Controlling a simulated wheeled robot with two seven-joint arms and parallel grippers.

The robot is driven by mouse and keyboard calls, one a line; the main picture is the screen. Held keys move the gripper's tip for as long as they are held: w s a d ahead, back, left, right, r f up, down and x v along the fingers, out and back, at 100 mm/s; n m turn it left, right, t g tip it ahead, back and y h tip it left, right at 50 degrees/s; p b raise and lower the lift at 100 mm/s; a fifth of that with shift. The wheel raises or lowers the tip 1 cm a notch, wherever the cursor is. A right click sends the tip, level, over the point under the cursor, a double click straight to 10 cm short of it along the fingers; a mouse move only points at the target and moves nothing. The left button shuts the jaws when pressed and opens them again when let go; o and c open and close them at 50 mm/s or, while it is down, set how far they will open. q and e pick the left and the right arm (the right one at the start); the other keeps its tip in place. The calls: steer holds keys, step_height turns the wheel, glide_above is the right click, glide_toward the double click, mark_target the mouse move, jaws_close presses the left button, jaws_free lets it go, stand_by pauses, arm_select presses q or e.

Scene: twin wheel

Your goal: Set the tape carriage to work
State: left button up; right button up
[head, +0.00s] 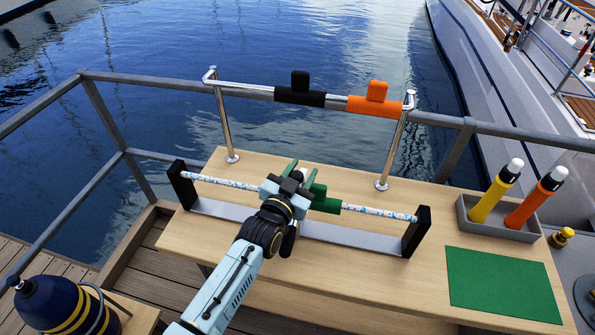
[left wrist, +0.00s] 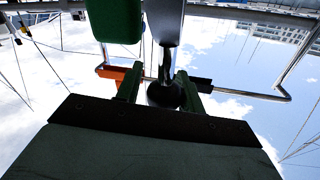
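A green block with an upright tab (head: 325,199) sits on a blue-and-white patterned rod (head: 378,211), between two black end posts. It also shows at the top left of the left wrist view (left wrist: 115,20). I cannot tell for sure that it is the tape carriage. My left gripper (head: 299,176) is over the rod's middle, just left of the green block. Its green fingers (left wrist: 160,88) stand apart around a dark round end below a grey piece (left wrist: 163,22). I see no clear grip on it. My right gripper is not in view.
A metal rail above carries a black block (head: 300,92) and an orange block (head: 374,102). A grey tray (head: 500,225) holds yellow and orange bottles at the right. A green mat (head: 503,284) lies bare in front of it. Railings and water lie behind the bench.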

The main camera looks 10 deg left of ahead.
arm_select(q)
steer(key=o, duration=0.3)
steer(key=shift+d, duration=0.15)
steer(key=shift+s+a, duration=0.25)
steer(key=shift+s, duration=0.05)
steer(key=v, duration=1.2)
steer(key=shift+s, duration=0.35)
